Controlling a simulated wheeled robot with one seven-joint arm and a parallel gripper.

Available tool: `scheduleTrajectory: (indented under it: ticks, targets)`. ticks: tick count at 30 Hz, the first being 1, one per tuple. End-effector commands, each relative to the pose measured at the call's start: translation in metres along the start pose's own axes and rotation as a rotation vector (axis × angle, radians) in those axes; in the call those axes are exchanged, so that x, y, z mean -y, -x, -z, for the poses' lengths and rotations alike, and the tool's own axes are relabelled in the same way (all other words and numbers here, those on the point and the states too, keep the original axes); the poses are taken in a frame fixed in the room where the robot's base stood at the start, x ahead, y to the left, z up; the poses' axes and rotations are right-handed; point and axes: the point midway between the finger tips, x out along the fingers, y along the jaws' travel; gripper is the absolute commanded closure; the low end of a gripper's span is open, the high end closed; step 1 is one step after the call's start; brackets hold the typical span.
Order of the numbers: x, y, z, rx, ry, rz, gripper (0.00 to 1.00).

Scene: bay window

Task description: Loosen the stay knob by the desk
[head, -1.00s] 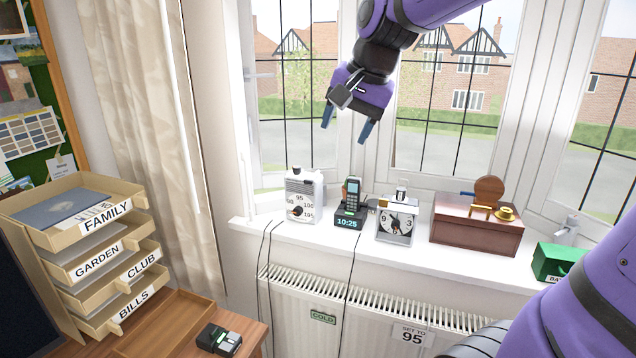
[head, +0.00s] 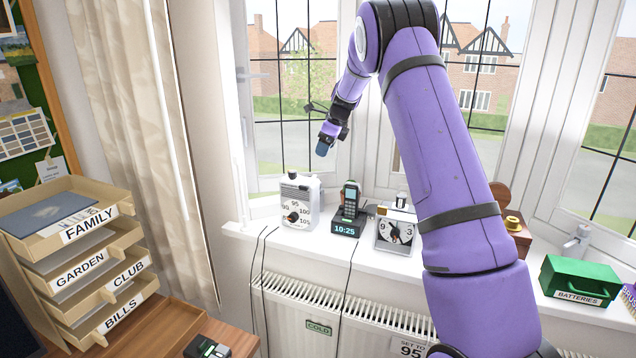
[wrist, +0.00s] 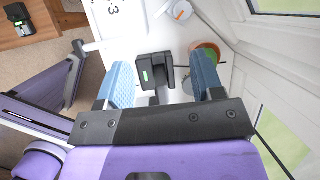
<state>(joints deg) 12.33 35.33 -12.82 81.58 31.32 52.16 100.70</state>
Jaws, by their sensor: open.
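My gripper (head: 324,145) hangs in front of the left window, above the white dial device and the phone, apart from both. It is seen side-on there. In the wrist view my gripper (wrist: 164,82) has its two blue fingers spread, with nothing held between them. A black device with a green display (wrist: 155,72) shows beyond the gap, lower down. I cannot make out the stay knob by the desk for certain in either view. The left window's handle (head: 252,75) is a pale lever on the frame, left of my gripper.
Letter trays (head: 72,255) stand on the desk at left. My arm hides most of the wooden box.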

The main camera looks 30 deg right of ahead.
Motion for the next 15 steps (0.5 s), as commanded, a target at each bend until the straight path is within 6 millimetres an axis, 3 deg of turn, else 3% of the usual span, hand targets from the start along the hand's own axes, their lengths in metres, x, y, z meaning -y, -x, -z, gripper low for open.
scheduleTrajectory:
  ticks: [1, 6, 15]
  targets:
    - [0.012, -0.017, 0.005, -0.004, -0.057, -0.002, 0.39]
    - [0.034, -0.048, 0.014, -0.006, -0.194, -0.002, 0.39]
    - [0.040, -0.075, 0.017, -0.006, -0.242, -0.004, 0.39]
